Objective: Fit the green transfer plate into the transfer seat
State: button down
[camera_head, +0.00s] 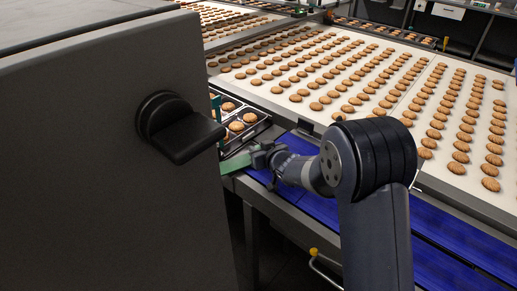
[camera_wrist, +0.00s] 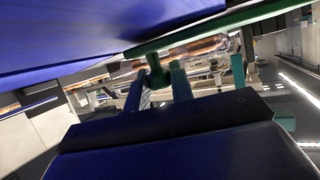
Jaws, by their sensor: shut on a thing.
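The green transfer plate (camera_head: 236,163) is at the left end of my arm in the head view, partly hidden behind the grey cabinet. My gripper (camera_head: 254,159) is shut on it beside the blue belt's edge. In the wrist view the plate shows edge-on as a long green strip (camera_wrist: 215,26). A green stem below it sits between the two fingers of my gripper (camera_wrist: 157,82). The transfer seat cannot be told apart in either view. I cannot tell whether the plate touches anything else.
A large grey cabinet (camera_head: 95,190) with a black knob fills the left. A blue belt (camera_head: 440,235) runs beneath my arm. A tray (camera_head: 247,130) of biscuits lies just beyond my gripper. A white conveyor (camera_head: 340,75) carries many biscuits behind. A green upright (camera_head: 216,112) stands by the cabinet edge.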

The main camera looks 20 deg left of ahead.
jog(key=shift+s+d+f+b, duration=0.15)
jog(key=shift+f+b, duration=0.35)
jog(key=shift+b, duration=0.4)
jog(key=shift+s+f+b, duration=0.1)
jog(key=shift+f+b, duration=0.35)
jog(key=shift+b, duration=0.4)
jog(key=c, duration=1.2)
grip_release()
jog(key=shift+c, duration=0.2)
jog(key=shift+r, duration=0.1)
jog(key=r+p, duration=0.1)
jog(key=p, duration=0.3)
jog(key=shift+w+r, duration=0.1)
jog(key=shift+r, duration=0.15)
jog(key=b+v, duration=0.4)
jog(key=v, duration=0.7)
jog(key=shift+s+d+r, duration=0.2)
jog(key=shift+d, duration=0.05)
jog(key=shift+a, duration=0.1)
